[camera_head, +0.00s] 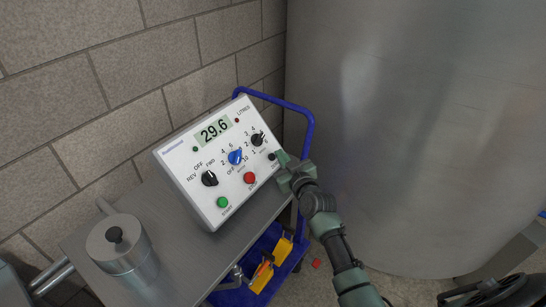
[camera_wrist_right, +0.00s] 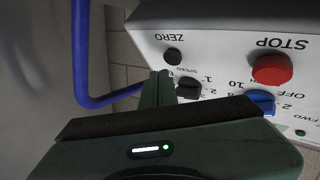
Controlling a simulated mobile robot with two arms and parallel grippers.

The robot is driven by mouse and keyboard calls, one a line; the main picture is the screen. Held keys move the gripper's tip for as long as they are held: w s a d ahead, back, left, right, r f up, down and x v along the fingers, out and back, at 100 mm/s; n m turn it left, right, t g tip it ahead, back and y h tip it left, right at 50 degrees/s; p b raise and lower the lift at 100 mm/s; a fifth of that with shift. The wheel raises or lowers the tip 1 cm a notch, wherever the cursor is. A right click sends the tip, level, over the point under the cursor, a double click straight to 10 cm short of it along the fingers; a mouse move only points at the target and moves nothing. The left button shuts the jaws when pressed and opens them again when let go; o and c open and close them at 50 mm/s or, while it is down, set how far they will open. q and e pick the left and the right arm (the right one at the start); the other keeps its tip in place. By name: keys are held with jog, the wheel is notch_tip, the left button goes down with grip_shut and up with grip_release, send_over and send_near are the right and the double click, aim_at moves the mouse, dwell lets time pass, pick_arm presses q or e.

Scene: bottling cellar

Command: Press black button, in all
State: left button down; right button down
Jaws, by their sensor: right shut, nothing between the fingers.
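A white control box (camera_head: 183,160) with a display reading 29.6 stands tilted on a metal cart top. Its black button (camera_head: 271,157) is at the right lower edge of the panel. The button also shows in the right wrist view (camera_wrist_right: 173,56), labelled ZERO, and stands out from the panel. My right gripper (camera_head: 281,158) is shut and empty, its fingertips close beside the black button. In the wrist view the fingertips (camera_wrist_right: 160,75) are just below the button; I cannot tell whether they touch it. My left gripper is not in view.
Near the black button are a red STOP button (camera_head: 250,177), a green button (camera_head: 222,202), a blue knob (camera_head: 235,157) and black knobs (camera_head: 209,178). The cart's blue handle (camera_head: 309,125) rises behind the box. A metal canister (camera_head: 140,262) stands front left. A large steel tank (camera_head: 400,130) fills the right.

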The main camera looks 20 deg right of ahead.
jog(key=shift+f, duration=0.1)
jog(key=shift+w+a+f, duration=0.15)
jog(key=shift+w+f, duration=0.05)
jog(key=shift+w, duration=0.05)
jog(key=shift+w+a+f+b, duration=0.2)
jog(key=shift+w+f+b, duration=0.15)
jog(key=shift+b, duration=0.2)
dwell(0.8)
jog(key=shift+s+d+r+p, duration=0.35)
jog(key=shift+s+r+p, duration=0.3)
jog(key=shift+p, duration=0.2)
jog(key=s+d+r+p, duration=0.1)
jog(key=p, duration=0.1)
jog(key=s+d+r+p, duration=0.1)
jog(key=s+r+p, duration=0.1)
jog(key=shift+r, duration=0.15)
dwell(0.3)
